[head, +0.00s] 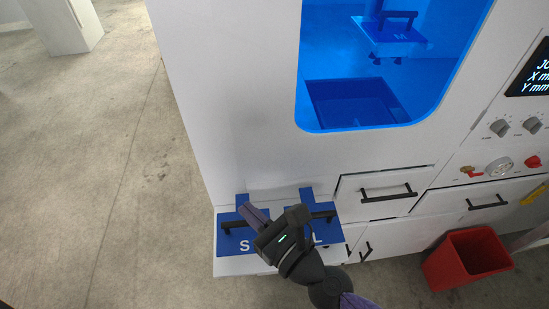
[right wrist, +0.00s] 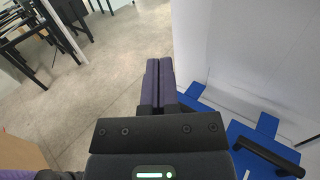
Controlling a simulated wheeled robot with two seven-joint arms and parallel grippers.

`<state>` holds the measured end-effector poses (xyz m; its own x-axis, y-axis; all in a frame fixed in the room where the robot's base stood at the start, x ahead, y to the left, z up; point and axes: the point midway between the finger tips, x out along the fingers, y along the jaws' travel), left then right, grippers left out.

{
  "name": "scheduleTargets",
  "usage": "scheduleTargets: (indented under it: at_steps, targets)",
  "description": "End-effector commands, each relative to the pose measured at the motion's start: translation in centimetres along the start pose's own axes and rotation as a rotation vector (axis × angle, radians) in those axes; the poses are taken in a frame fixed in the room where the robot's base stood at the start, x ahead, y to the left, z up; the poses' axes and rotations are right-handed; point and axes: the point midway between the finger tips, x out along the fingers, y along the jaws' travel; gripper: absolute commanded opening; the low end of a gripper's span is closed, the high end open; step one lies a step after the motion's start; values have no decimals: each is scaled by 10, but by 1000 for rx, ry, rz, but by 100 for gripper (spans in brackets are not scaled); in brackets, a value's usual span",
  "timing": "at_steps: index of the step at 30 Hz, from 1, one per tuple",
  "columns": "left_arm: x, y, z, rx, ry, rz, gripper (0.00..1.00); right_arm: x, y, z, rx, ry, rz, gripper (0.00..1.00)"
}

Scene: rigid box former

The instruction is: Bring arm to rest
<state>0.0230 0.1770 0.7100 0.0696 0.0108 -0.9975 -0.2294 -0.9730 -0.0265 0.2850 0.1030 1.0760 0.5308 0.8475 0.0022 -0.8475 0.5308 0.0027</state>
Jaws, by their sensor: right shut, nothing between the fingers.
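My right gripper (head: 246,210) reaches in from the bottom of the head view, over the low shelf at the machine's front. Its purple fingers are shut and empty; they also show pressed together in the right wrist view (right wrist: 158,68). It is in front of two blue plates with black bar handles. The left plate (head: 229,246) is marked S. The right plate (head: 328,232) shows an L and is partly hidden by my wrist. In the right wrist view a blue plate (right wrist: 243,161) with a black handle lies right of the fingers. My left gripper is not in view.
The white machine (head: 235,90) has a blue-lit opening holding a blue plate (head: 410,38) marked M above a blue tray (head: 355,103). Drawers, knobs and a display are at right. A red bin (head: 470,258) stands on the floor. Open floor lies left.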

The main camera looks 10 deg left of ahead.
Motion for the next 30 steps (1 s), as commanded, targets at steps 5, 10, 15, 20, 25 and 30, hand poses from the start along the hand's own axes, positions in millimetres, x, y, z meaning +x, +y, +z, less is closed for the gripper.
scheduleTargets:
  at_steps: [5,10,15,20,25,30]
  targets:
    - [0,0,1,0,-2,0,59,-26,-63,28,617,-183,-379,0]
    - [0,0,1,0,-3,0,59,-120,-130,-4,1592,-534,-966,0]
    - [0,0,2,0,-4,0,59,-193,-117,-48,2183,-829,-1389,0]
    - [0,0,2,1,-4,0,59,-244,-75,-71,-2332,996,1615,0]
    - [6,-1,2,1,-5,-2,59,-270,-40,-99,-1972,920,1520,0]
    - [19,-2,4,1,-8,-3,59,-268,-43,-168,-1950,900,1556,0]
